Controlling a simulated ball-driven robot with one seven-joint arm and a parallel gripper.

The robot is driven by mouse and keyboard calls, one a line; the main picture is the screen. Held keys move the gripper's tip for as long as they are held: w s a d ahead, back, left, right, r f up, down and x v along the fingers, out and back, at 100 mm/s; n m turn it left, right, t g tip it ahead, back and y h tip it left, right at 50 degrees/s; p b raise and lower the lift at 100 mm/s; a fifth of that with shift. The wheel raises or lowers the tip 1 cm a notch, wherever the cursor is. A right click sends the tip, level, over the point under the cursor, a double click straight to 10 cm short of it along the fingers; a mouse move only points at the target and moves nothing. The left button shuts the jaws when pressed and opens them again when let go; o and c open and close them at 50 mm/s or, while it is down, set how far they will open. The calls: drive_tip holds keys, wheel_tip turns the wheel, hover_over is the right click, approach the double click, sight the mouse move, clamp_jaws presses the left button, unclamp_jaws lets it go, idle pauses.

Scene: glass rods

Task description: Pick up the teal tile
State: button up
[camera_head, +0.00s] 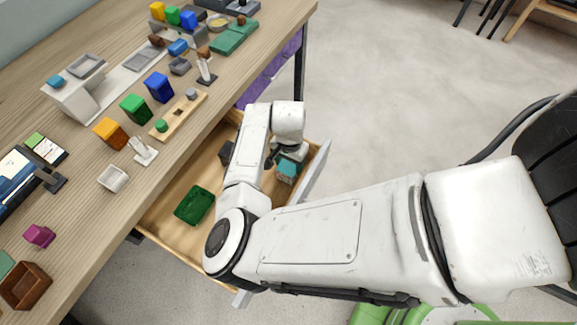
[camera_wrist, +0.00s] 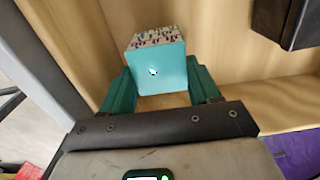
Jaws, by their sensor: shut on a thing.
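The teal tile (camera_wrist: 158,73) is a small block with a plain teal face and a patterned red, white and dark side. In the wrist view it sits between the two green fingers of my gripper (camera_wrist: 158,88), which is shut on it. In the head view the teal tile (camera_head: 286,172) shows at the end of my gripper (camera_head: 288,156), inside the open drawer near its right wall. My wrist partly hides it there. I cannot tell whether it touches the drawer floor.
The open wooden drawer (camera_head: 163,218) also holds a green block (camera_head: 194,205) and a dark block (camera_head: 226,152), which shows at the wrist view's upper right (camera_wrist: 286,22). The drawer front (camera_head: 311,175) stands close to my gripper. The tabletop (camera_head: 95,210) above carries many small coloured objects.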

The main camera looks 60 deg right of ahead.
drive_tip(key=shift+c, duration=1)
drive_tip(key=shift+r, duration=0.1)
